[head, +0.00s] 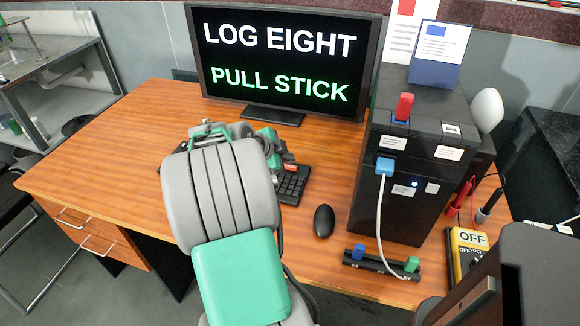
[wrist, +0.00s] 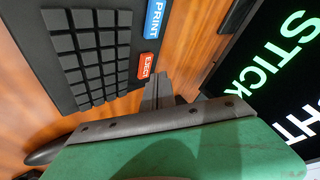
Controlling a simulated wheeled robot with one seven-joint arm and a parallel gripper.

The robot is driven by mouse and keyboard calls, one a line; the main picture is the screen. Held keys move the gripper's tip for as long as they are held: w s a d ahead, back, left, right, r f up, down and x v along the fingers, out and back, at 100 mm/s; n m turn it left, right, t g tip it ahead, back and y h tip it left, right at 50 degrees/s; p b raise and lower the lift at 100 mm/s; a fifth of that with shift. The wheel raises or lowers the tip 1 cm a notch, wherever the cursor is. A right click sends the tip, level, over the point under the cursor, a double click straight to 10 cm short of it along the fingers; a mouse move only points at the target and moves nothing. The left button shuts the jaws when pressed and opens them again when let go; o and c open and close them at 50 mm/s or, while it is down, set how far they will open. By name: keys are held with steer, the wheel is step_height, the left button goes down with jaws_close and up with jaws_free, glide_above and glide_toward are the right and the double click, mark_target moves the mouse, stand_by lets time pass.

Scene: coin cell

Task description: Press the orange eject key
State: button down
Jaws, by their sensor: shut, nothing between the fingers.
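The orange eject key (wrist: 148,67), labelled EJECT, sits at the edge of the black keyboard (wrist: 90,100) in the wrist view. In the head view the key (head: 291,168) shows as a small orange patch just right of my arm. A blue PRINT key (wrist: 154,19) lies beside it. My gripper (wrist: 158,88) is shut and empty, with its fingertips close beside the eject key. I cannot tell whether they touch anything. In the head view my arm hides part of the keyboard (head: 292,186), and the fingertips are not clear.
The monitor (head: 285,60) reads LOG EIGHT, PULL STICK. A black computer tower (head: 410,200) with a red stick (head: 404,106) and a blue plug (head: 384,166) stands to the right. A mouse (head: 324,221) lies between. The desk's left side (head: 110,150) is clear.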

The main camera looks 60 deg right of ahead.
mark_target(288, 168)
steer(key=shift+r+p, duration=0.95)
steer(key=shift+r, duration=1.5)
